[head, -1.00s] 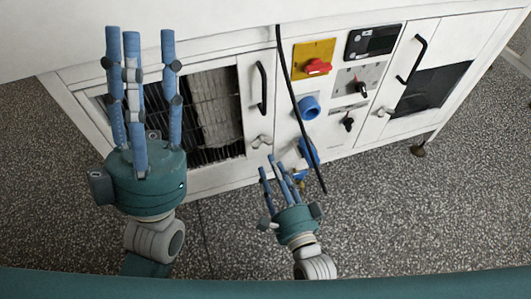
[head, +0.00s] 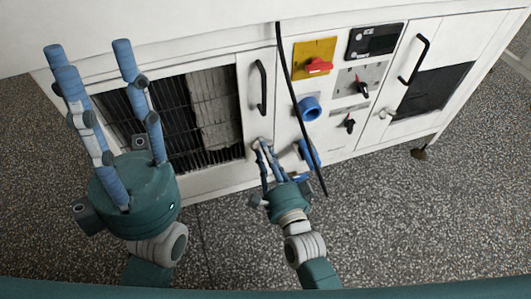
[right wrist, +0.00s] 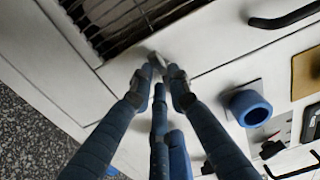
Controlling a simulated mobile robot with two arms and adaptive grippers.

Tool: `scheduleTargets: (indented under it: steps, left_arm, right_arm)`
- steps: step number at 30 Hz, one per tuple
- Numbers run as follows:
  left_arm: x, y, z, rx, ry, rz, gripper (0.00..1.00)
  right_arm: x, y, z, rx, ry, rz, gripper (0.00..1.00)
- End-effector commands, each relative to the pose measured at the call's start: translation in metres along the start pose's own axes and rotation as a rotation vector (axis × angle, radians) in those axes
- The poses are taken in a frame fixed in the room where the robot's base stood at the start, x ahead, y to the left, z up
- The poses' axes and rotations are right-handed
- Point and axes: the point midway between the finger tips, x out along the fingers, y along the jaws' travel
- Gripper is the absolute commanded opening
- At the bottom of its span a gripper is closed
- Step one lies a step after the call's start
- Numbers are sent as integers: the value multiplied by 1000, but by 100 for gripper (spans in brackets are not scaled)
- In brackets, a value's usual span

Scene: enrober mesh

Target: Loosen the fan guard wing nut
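The fan guard is a dark wire grille (head: 171,120) in the left front of the white machine. The light grey wing nut (right wrist: 156,60) is on the white panel by the grille's lower right corner. My right gripper (head: 263,145) is at it. In the right wrist view its fingertips (right wrist: 158,75) close in on both sides of the nut and look shut on it; the fingers hide most of it, and exact contact is hard to see. My left gripper (head: 90,52) is open and empty, raised in front of the grille's left part.
A black cable (head: 296,100) hangs down just right of my right gripper. A blue socket (head: 309,108), a red switch on a yellow plate (head: 317,47), and black door handles (head: 261,88) stick out nearby. The speckled floor (head: 390,220) is clear.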

Motion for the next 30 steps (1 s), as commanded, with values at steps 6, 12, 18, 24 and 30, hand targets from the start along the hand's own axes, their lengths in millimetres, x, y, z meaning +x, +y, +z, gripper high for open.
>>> scheduleTargets:
  steps: [6, 12, 18, 24, 30]
  left_arm:
    - [0, 0, 0, 0, -1, 0, 40]
    - [4, 0, 0, 0, -2, 0, 40]
    - [14, -2, 14, 6, -68, -1, 40]
    - [2, -9, 93, 27, -417, -9, 40]
    - [-40, -19, 161, 46, -777, -23, 40]
  right_arm:
    - [0, 0, 0, -1, 0, 0, 0]
    - [0, -1, 0, -24, 0, 0, 0]
    - [0, -2, 0, -98, -1, 2, 0]
    - [0, -3, -1, -219, -1, 2, 0]
    - [0, -3, -2, -360, -1, 3, 0]
